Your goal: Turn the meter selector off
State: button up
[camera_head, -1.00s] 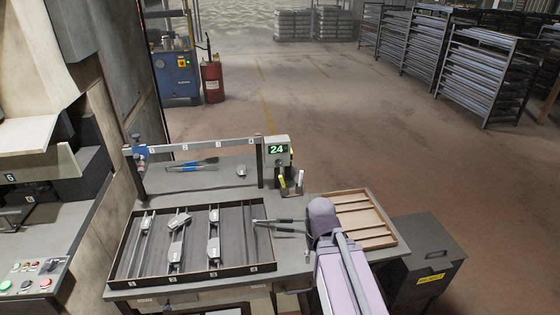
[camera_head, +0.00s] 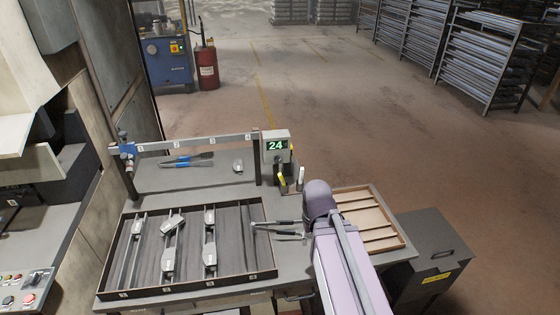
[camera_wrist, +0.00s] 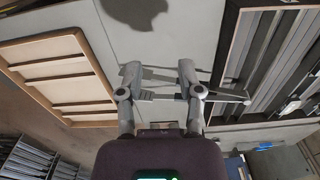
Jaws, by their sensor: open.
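The meter (camera_head: 277,146) is a grey box on a post at the back right of the bench, with a green "24" on its dark display. Its selector is too small to make out. The meter is not seen in the wrist view.
A dark tray (camera_head: 187,288) with several brake parts lies left of my gripper. A wooden divided tray (camera_head: 370,190) lies to the right, also in the wrist view (camera_wrist: 62,50). A numbered rail (camera_head: 195,143) and blue-handled pliers (camera_head: 186,160) are behind. A grey bin (camera_head: 428,240) stands right.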

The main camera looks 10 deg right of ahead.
jog(key=shift+w, duration=0.1)
jog(key=w+f+m+t+h+b, duration=0.1)
jog(key=w+f+m+t+b, duration=0.1)
jog(key=w+t+b, duration=0.45)
jog(key=w+f+m+t+b, duration=0.2)
jog(key=w+m+t+b, duration=0.1)
jog(key=w, duration=0.6)
jog(key=w+a+r+m+t+y+b, duration=0.2)
jog(key=w+a+r+t+b, duration=0.2)
jog(key=w+t+b, duration=0.3)
jog(key=shift+w+a+r+t, duration=0.25)
jog(key=shift+w+r+t, duration=0.15)
jog(key=shift+r+t, duration=0.4)
jog(key=shift+w, duration=0.1)
